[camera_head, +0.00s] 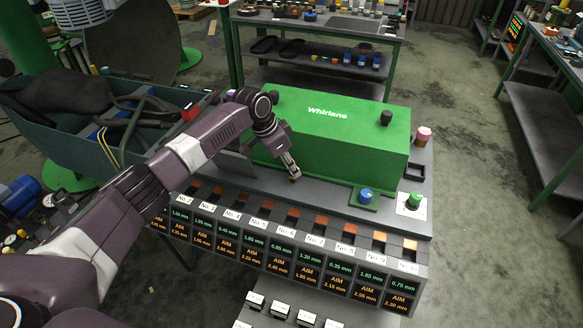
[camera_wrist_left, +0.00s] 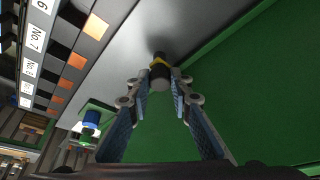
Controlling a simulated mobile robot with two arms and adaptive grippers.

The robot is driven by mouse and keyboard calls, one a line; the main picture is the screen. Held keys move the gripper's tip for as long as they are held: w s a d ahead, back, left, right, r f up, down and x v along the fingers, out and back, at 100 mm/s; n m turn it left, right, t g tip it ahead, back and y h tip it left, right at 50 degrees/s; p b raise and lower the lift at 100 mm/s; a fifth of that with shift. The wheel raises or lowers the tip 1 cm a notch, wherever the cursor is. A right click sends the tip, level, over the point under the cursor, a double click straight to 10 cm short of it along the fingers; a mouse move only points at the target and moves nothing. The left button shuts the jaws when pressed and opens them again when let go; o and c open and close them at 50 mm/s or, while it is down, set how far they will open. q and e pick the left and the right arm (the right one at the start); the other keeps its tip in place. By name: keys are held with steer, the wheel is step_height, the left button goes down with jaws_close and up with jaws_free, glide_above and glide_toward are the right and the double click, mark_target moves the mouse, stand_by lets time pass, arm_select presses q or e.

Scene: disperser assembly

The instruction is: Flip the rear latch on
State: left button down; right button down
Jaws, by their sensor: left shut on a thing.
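My left gripper (camera_head: 293,176) reaches down in front of the long green box marked "Whirlane" (camera_head: 335,140). In the left wrist view its fingers (camera_wrist_left: 163,82) are shut on a small dark knob (camera_wrist_left: 161,72) with a yellow band, on the grey deck beside the green wall. I take this knob to be the latch, though its shape does not make that certain. In the head view the fingers mostly hide it. Its on or off position cannot be told. My right gripper is not in view.
A blue knob on a green plate (camera_head: 366,195) and a green knob (camera_head: 413,201) stand at the deck's right. A row of numbered gauge displays (camera_head: 290,258) runs along the front. A dark bin (camera_head: 90,130) lies left.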

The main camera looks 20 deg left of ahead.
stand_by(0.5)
arm_select(q)
steer(key=c, duration=1.7)
jaws_free()
steer(key=shift+c, duration=0.2)
steer(key=shift+r, duration=0.1)
